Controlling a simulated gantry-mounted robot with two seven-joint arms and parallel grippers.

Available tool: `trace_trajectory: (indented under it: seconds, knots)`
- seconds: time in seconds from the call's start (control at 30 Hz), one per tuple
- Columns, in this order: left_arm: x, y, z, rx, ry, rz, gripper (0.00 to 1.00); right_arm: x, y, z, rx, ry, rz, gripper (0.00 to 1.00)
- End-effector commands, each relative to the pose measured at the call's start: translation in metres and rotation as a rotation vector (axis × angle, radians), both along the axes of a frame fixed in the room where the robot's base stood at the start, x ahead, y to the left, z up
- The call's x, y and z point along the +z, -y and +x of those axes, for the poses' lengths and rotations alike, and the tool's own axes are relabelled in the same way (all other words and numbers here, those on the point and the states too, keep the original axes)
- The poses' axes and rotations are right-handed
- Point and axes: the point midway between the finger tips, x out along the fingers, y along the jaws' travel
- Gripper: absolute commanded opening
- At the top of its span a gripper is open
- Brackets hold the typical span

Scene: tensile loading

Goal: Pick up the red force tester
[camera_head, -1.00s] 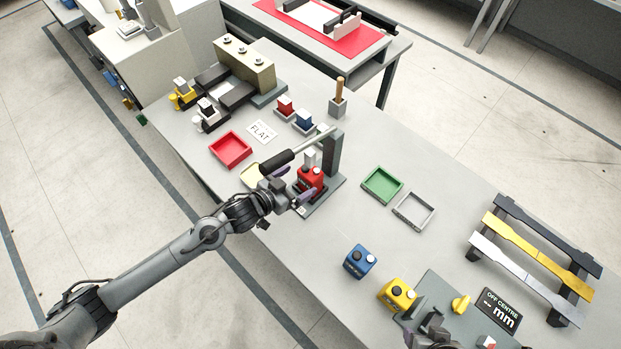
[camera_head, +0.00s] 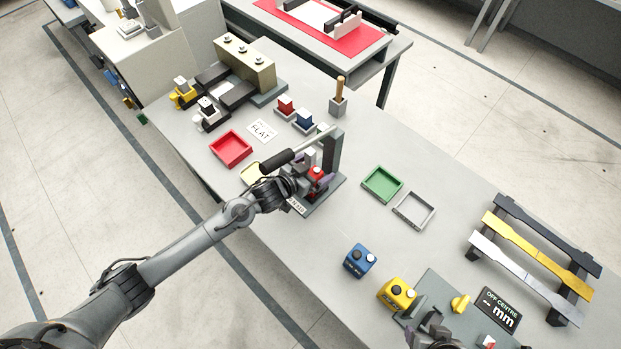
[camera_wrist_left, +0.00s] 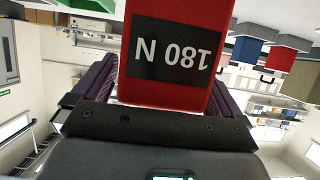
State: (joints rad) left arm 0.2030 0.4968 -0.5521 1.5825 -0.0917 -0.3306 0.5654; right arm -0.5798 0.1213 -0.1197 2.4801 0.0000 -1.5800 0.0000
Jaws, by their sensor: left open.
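The red force tester (camera_head: 318,171) stands in the grey press stand (camera_head: 333,160) in the head view, largely hidden by my left gripper. In the left wrist view the red force tester (camera_wrist_left: 168,95) is very close, with a black "180 N" label upside down. My left gripper (camera_head: 313,184) is open, with one finger on either side of the tester (camera_wrist_left: 88,85). Whether the fingers touch it cannot be told. Part of my right gripper (camera_head: 434,333) shows at the bottom edge; its jaws are not clear.
The stand's lever (camera_head: 277,161) reaches out just above my left gripper. A blue tester (camera_head: 359,261) and a yellow tester (camera_head: 396,295) stand to the right. Red (camera_head: 231,162), green (camera_head: 398,196) and grey (camera_head: 430,219) trays lie nearby.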

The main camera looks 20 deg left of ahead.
Motion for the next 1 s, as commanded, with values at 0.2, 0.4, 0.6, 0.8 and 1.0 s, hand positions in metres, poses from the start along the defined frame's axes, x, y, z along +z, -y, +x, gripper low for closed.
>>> trace_trajectory:
  seconds: [0.2,0.4,0.6,0.8,1.0]
  knots:
    - [0.0001,-0.0001,-0.0003,0.0,0.0,0.0,0.89,0.0003,-0.0014,0.0002,-0.004,0.0,0.005,0.57]
    - [0.0002,-0.0003,-0.0003,0.0,0.0,0.0,0.59,0.0003,-0.0016,0.0002,-0.003,0.0,0.006,0.57]
    - [0.0015,-0.0003,0.0002,0.001,0.003,-0.001,0.28,0.0004,-0.0016,0.0001,-0.004,0.0,0.005,0.57]
    - [0.0017,-0.0003,0.0002,0.001,0.003,-0.001,0.26,0.0001,-0.0005,0.0001,-0.001,0.0,0.001,0.57]
    - [0.0079,-0.0006,0.0005,0.001,0.003,-0.002,0.26,-0.0006,0.0008,-0.0001,0.004,0.0,-0.005,0.57]
